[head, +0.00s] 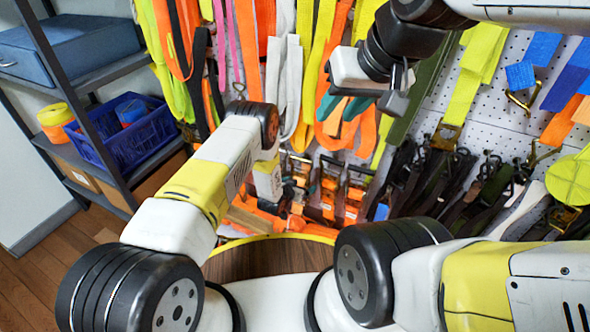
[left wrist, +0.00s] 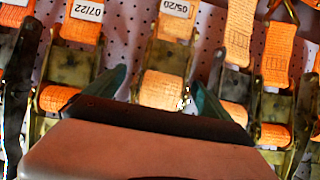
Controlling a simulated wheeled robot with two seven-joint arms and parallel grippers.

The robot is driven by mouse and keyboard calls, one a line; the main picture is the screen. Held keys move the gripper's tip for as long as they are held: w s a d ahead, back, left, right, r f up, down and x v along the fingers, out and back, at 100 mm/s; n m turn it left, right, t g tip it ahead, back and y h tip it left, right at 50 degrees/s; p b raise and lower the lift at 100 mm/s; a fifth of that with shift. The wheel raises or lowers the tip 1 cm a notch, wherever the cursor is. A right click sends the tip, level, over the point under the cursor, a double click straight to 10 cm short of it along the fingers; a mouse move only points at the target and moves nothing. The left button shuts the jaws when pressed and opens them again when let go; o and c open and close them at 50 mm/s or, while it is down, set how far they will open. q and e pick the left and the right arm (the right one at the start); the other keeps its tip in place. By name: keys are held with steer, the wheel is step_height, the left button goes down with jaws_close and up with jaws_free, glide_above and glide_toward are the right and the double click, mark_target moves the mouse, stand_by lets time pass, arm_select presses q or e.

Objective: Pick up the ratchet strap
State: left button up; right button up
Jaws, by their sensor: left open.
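Several ratchet straps with orange webbing and dark metal buckles hang on the pegboard wall. In the left wrist view, one ratchet strap (left wrist: 162,88) with a 05/20 label lies between the two dark green fingers of my left gripper (left wrist: 160,84). The fingers are apart, and I cannot tell whether they touch it. The gripper body hides its lower part. In the head view, orange ratchet straps (head: 329,196) hang low at the centre, beyond my left arm; the left fingers cannot be made out there. My right gripper (head: 342,108) is higher, its teal fingertips apart in front of hanging orange straps.
Neighbouring ratchet straps (left wrist: 66,92) hang close on both sides of the left fingers. At the left, a shelf holds a blue bin (head: 120,132) and an orange-yellow roll (head: 55,122). Dark straps with buckles (head: 440,180) crowd the wall at the right. Floor shows at lower left.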

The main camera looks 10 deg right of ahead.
arm_select(q)
steer(key=shift+x, duration=0.8)
steer(key=shift+s, duration=0.1)
steer(key=c, duration=1.9)
steer(key=shift+r, duration=0.15)
jaws_close()
